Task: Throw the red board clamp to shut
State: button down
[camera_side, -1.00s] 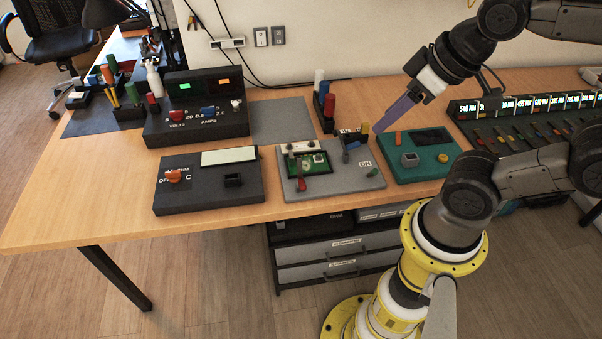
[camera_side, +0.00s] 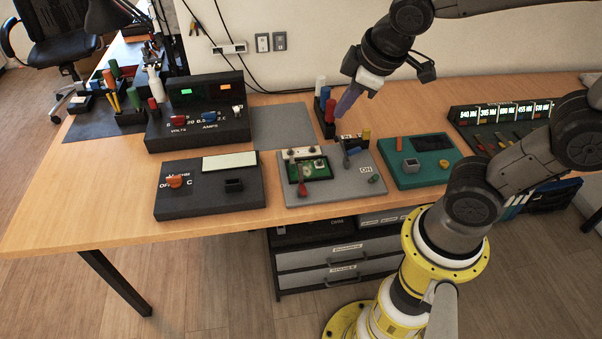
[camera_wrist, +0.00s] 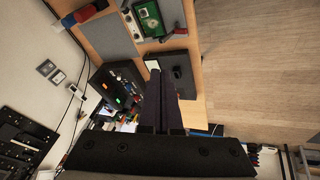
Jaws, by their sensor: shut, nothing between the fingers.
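The red board clamp (camera_side: 302,187) is a small red lever at the front left edge of a green circuit board (camera_side: 312,168). The board sits on a grey fixture (camera_side: 345,190) marked ON. The lever's exact angle is too small to tell. The board also shows at the top of the wrist view (camera_wrist: 148,18). My gripper (camera_side: 340,114) has long purple fingers, shut and empty. It hangs above and behind the fixture, near the upright red cylinder, apart from the clamp. In the wrist view the fingers (camera_wrist: 160,75) lie together.
A black meter box (camera_side: 195,130) and a black switch box with an orange knob (camera_side: 175,181) stand left. A teal box (camera_side: 425,172) stands right. Upright red (camera_side: 330,108) and white cylinders stand behind the fixture. The grey mat (camera_side: 283,125) is bare.

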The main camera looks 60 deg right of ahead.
jog(key=w+a+f+n+g, duration=0.2)
jog(key=w+a+f+n, duration=0.15)
jog(key=f, duration=0.25)
jog(key=g, duration=0.1)
send_near(300, 183)
jog(key=shift+n+h, duration=0.3)
jog(key=shift+n, duration=0.15)
jog(key=f, duration=0.1)
jog(key=s+a+f, duration=0.2)
jog(key=shift+a+f, duration=0.25)
jog(key=shift+w+d+f, duration=0.3)
jog(key=shift+w+d, duration=0.25)
jog(key=shift+w, duration=0.05)
jog(key=shift+w+d+f, duration=0.3)
jog(key=shift+w+d, duration=0.2)
jog(key=shift+w, duration=0.05)
jog(key=shift+w+d+f, duration=0.15)
jog(key=shift+w+d, duration=0.15)
